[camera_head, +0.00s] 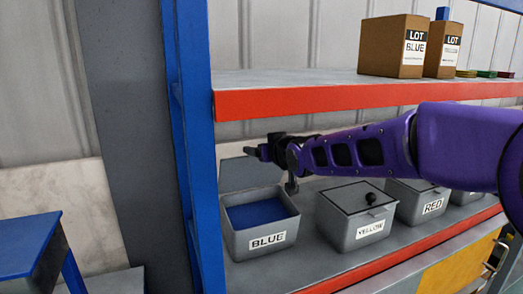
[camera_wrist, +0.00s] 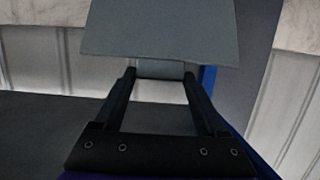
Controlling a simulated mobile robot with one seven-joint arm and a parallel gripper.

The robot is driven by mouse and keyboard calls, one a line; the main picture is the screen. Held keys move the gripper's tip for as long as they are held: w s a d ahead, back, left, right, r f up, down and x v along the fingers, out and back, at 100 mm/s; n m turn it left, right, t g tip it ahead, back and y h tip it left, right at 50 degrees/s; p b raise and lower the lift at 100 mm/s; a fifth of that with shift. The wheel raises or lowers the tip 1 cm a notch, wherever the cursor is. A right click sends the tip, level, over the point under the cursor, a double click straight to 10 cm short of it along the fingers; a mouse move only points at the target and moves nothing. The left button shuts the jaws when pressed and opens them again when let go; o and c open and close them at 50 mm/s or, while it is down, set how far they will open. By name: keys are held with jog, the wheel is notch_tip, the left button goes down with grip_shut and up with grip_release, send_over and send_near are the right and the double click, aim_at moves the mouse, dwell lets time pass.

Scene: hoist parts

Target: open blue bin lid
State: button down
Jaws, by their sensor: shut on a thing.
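The blue bin (camera_head: 262,241) is a grey box labelled BLUE on the lower shelf, open at the top with a blue inside showing. Its grey lid (camera_head: 238,173) stands raised behind the opening. My gripper (camera_head: 252,151) is at the upper right edge of the lid, above the back of the bin. In the wrist view a flat grey panel, the lid (camera_wrist: 160,32), lies beyond the fingers, and a small grey piece of it sits between the fingertips (camera_wrist: 160,72). The fingers are shut on the lid. The exact contact is dark.
A yellow-labelled bin (camera_head: 357,226) with a closed lid and black knob stands right of the blue bin, then a red-labelled bin (camera_head: 418,207). The upper shelf (camera_head: 300,98) runs just above my arm. A blue post (camera_head: 194,150) stands at left.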

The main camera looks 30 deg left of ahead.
dwell(0.9)
grip_release()
jog(key=shift+s+d, duration=0.1)
